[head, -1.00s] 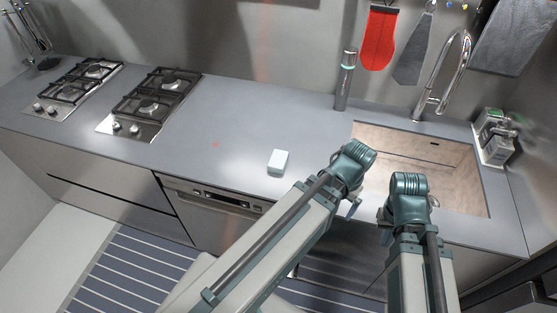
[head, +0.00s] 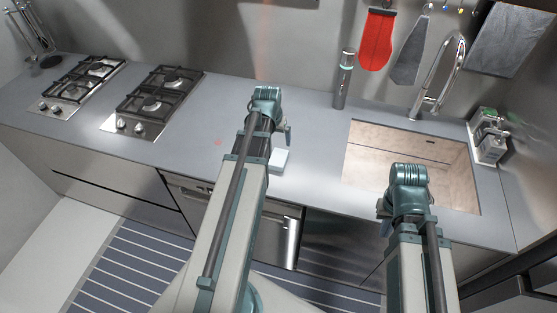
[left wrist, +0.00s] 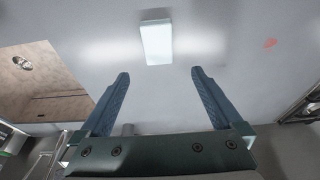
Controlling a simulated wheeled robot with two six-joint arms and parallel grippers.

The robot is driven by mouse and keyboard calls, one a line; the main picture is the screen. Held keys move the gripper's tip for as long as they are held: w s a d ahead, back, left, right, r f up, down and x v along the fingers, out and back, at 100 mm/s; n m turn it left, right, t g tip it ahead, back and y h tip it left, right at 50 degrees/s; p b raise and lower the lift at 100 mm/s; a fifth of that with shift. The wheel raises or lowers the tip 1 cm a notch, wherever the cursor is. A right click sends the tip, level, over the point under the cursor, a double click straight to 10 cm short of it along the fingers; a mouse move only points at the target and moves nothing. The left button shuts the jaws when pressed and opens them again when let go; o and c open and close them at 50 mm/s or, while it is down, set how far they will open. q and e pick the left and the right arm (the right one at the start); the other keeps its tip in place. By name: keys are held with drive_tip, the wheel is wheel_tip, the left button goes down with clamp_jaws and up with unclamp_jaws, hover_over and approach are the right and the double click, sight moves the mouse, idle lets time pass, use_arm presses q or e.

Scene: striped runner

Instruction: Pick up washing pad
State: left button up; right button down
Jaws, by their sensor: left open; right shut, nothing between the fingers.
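The washing pad is a small white block (head: 280,161) lying on the grey counter left of the sink; my left arm partly covers it in the head view. In the left wrist view the whole pad (left wrist: 156,43) shows, beyond the fingertips and centred between them, not touched. My left gripper (left wrist: 159,82) is open and empty; in the head view its fingers (head: 287,136) are mostly hidden by the wrist. My right gripper (head: 384,210) is shut and empty near the sink's front edge, largely hidden behind its own arm.
The sink (head: 362,140) with a tall faucet (head: 444,85) is at the right. A dark bottle (head: 344,80) stands behind it, and a soap caddy (head: 490,140) is at its right. Two gas hobs (head: 152,103) are at the left.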

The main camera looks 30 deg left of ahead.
use_arm(q)
drive_tip(key=b, duration=0.8)
hover_over(278, 158)
drive_tip(key=f, duration=0.8)
drive_tip(key=shift+s+a+f, duration=0.1)
drive_tip(key=shift+s, duration=0.15)
drive_tip(key=b+x, duration=0.2)
drive_tip(key=s+b+x, duration=0.1)
drive_tip(key=b+x, duration=0.1)
drive_tip(key=shift+w+d+f, duration=0.1)
drive_tip(key=shift+d+f, duration=0.2)
drive_tip(key=shift+f, duration=0.05)
drive_tip(key=shift+w+f+b, duration=0.15)
drive_tip(key=shift+f+b, duration=0.25)
drive_tip(key=shift+b, duration=0.1)
drive_tip(key=shift+r, duration=0.1)
drive_tip(key=c, duration=1.4)
